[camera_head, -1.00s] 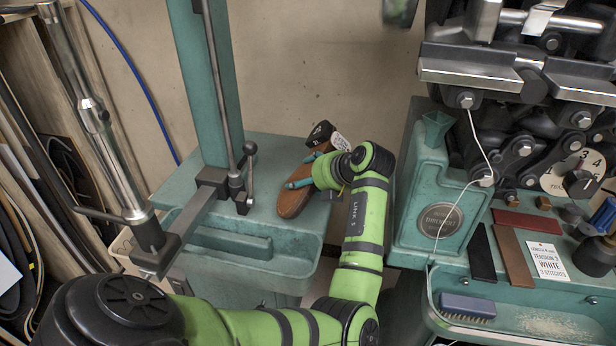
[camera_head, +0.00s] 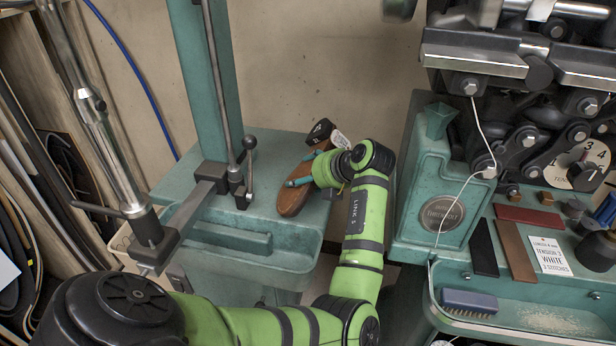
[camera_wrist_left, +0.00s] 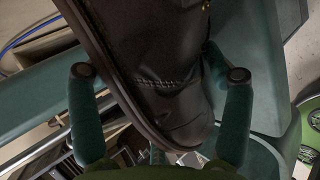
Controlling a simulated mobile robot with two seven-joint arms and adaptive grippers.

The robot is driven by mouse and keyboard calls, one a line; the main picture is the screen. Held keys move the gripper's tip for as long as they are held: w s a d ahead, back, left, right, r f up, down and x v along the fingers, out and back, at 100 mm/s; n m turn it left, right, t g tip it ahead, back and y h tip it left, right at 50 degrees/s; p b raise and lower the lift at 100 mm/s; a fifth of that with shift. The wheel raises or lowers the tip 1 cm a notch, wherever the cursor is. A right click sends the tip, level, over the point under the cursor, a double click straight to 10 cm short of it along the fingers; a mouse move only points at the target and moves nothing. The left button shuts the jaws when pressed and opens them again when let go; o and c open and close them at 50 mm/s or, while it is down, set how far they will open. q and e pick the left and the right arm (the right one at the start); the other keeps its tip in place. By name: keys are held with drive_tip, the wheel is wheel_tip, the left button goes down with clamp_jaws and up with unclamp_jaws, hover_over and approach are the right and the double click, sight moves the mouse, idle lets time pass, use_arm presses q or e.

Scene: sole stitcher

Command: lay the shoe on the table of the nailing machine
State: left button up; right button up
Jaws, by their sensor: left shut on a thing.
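The shoe (camera_head: 293,201) is held sole up, with its brown sole facing the head camera and its black heel (camera_head: 320,131) towards the wall. Its dark leather upper (camera_wrist_left: 165,75) fills the middle of the left wrist view. My left gripper (camera_head: 300,181) is shut on the shoe, with teal fingers on either side of it. The nailing machine's teal table (camera_head: 268,166) is beneath and beside the shoe in the head view. I cannot tell whether the shoe touches it. My right gripper is out of view.
The machine's teal column (camera_head: 205,80) and a thin rod with a lever (camera_head: 248,170) stand left of the shoe. A metal post (camera_head: 100,120) rises further left. The stitching machine (camera_head: 440,180) stands close on the right, with a brush (camera_head: 468,302) on its tray.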

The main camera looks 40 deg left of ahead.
use_arm(q)
drive_tip(key=shift+r, duration=0.15)
drive_tip(key=o, duration=1.4)
wheel_tip(320, 180, up, 10)
